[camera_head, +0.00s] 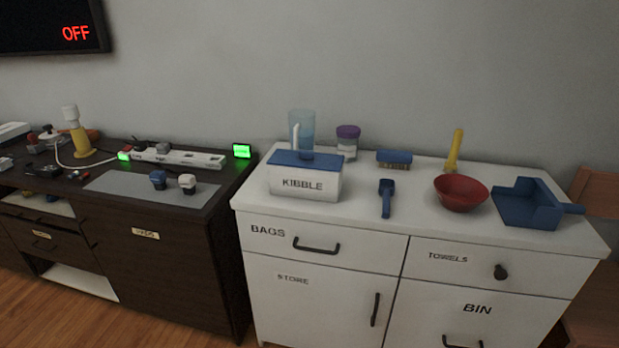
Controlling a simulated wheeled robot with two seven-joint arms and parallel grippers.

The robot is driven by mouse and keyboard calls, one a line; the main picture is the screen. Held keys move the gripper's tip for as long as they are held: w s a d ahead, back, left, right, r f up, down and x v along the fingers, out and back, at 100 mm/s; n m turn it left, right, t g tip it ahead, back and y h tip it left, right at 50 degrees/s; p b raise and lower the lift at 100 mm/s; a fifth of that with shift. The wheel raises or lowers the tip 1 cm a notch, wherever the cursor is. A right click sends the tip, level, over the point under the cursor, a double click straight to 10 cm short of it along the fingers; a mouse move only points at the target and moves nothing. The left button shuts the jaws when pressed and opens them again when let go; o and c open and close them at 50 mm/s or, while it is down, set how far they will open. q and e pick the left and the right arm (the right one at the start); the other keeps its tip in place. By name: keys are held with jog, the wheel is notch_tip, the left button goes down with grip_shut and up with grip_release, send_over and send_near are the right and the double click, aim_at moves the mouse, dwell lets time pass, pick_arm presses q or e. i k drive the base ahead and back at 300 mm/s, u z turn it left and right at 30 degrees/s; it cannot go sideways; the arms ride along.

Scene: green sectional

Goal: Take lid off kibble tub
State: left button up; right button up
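The kibble tub (305,185) is a white box with "KIBBLE" on its front. It stands at the left of the white cabinet's top, near the front edge. Its flat blue lid (285,160) lies on top and covers the opening. A blue knob or handle seems to stand up from the lid, though a clear jug behind overlaps it and I cannot tell which it belongs to. Neither of my grippers shows in the head view.
The white cabinet top (410,217) also holds a clear blue jug (303,122), a purple-lidded jar (347,142), a blue brush (394,159), a blue scoop (386,197), a red bowl (461,193), a yellow-handled thing (454,150) and a blue dustpan (530,204). A cluttered dark cabinet (180,270) stands left.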

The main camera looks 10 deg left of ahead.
aim_at(300, 159)
jog(key=k, duration=0.25)
jog(key=u, duration=0.45)
jog(key=i, duration=1.1)
jog(key=z, duration=0.85)
